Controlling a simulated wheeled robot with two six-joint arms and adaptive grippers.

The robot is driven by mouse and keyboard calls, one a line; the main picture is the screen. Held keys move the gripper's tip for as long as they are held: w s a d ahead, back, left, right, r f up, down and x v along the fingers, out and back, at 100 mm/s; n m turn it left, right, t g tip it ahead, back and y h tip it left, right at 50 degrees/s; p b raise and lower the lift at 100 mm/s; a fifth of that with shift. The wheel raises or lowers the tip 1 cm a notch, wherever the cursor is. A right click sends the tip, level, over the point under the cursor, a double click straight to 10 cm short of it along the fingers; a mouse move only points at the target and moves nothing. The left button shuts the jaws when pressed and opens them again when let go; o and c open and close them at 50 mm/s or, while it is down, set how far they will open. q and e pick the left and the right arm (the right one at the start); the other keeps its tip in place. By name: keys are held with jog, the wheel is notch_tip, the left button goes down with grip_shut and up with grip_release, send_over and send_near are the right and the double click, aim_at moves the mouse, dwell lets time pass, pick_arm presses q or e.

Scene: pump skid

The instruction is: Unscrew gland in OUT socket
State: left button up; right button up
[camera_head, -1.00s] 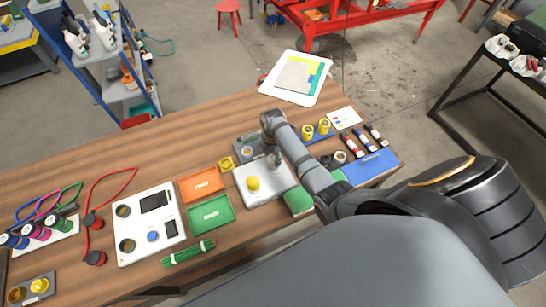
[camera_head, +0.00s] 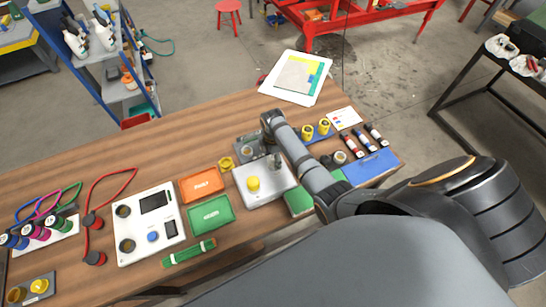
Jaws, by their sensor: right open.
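A silver-grey unit (camera_head: 268,196) sits near the middle of the wooden bench, with a yellow round part (camera_head: 253,183) on its top. Behind it is a darker grey block with a round fitting (camera_head: 246,151). A small yellow ring-like part (camera_head: 226,163) stands on the bench to the left. My right gripper (camera_head: 277,164) points down over the back right of the silver unit, open and apart from the yellow round part. My wrist hides part of this area. I cannot read any OUT label or tell which part is the gland. My left gripper is not in view.
An orange tray (camera_head: 202,185) and a green tray (camera_head: 211,213) lie left of the unit. A white panel (camera_head: 148,224) is further left. The back left of the bench is clear.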

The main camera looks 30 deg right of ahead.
jog(key=m, duration=0.6)
jog(key=shift+m, duration=0.3)
jog(key=c, duration=1.2)
jog(key=n, duration=0.4)
jog(key=shift+n, duration=0.3)
jog(key=n, duration=0.4)
jog(key=shift+n, duration=0.3)
jog(key=o, duration=1.2)
notch_tip(320, 180, up, 12)
